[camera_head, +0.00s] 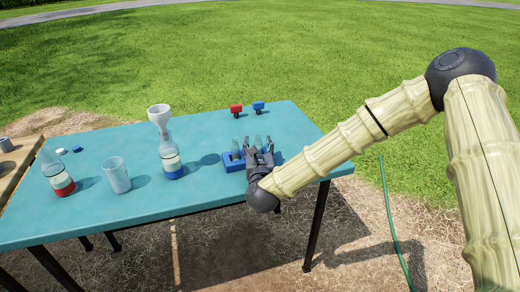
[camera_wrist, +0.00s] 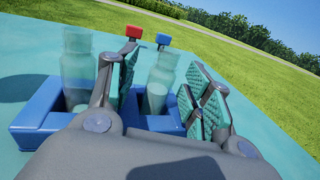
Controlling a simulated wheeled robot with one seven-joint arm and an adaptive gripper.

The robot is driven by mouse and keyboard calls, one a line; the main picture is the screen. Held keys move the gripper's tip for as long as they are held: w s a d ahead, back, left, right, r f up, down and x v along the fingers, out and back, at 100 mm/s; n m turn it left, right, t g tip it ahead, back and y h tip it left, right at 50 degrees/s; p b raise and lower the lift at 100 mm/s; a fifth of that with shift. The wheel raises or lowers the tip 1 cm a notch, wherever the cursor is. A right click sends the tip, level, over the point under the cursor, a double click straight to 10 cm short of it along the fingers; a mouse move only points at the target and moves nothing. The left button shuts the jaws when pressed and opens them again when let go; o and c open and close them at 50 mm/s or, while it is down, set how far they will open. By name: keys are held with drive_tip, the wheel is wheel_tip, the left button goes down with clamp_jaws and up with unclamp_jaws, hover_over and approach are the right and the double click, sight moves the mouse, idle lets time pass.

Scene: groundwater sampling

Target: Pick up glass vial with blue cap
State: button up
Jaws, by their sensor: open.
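A blue two-slot rack (camera_head: 233,164) stands near the right end of the teal table and holds two clear glass vials upright. In the wrist view, the left vial (camera_wrist: 77,68) stands in the rack (camera_wrist: 38,115) outside my fingers. The right vial (camera_wrist: 160,78) stands between my open fingers, with a gap to the right finger; I cannot tell whether the left finger touches it. I see no blue cap on either vial. My gripper (camera_head: 259,153) is open at the rack; it also shows in the wrist view (camera_wrist: 165,78). The right vial's base is partly hidden.
A small red-topped object (camera_head: 236,109) and a blue-topped one (camera_head: 258,107) stand at the back edge. To the left are a blue-banded bottle (camera_head: 172,163) with a white funnel (camera_head: 159,115), a clear cup (camera_head: 117,176) and a red-banded bottle (camera_head: 57,174).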

drive_tip(key=shift+w, duration=0.8)
clamp_jaws()
